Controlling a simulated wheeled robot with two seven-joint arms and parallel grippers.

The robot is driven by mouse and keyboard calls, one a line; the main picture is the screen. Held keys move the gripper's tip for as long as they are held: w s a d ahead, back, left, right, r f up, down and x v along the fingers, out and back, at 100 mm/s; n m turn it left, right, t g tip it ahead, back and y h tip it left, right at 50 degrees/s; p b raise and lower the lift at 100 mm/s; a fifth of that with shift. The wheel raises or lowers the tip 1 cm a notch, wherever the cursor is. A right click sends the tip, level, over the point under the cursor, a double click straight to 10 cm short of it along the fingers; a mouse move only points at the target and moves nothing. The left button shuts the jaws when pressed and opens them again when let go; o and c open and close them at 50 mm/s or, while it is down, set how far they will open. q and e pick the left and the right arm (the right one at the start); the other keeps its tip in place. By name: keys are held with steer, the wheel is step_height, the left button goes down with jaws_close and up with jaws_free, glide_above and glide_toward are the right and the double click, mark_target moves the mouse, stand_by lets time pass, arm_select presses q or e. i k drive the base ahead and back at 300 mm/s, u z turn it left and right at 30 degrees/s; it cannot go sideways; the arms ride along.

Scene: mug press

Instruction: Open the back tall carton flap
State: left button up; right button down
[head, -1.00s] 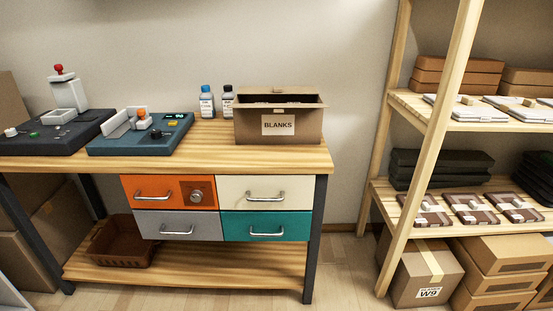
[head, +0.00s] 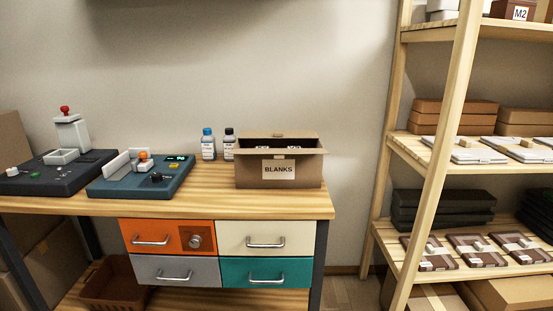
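A brown cardboard carton (head: 247,172) labelled BLANKS stands on the right part of the wooden workbench. Its top looks open, with a flap with a small tab (head: 278,135) along the back edge and a narrow flap at the right side. Some pale and dark items show just inside; most of the inside is hidden by the front wall. I cannot tell how far the back flap is folded. Neither of my grippers is in view.
Two bottles (head: 208,146) stand left of the carton. A teal device (head: 130,183) and a dark press (head: 50,178) occupy the left of the bench (head: 215,203). Drawers (head: 265,242) sit below. A wooden shelf rack (head: 436,150) with stacked goods stands at right.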

mark_target(253, 134)
steer(key=u, duration=0.25)
steer(key=i, duration=1.35)
steer(key=z, duration=0.25)
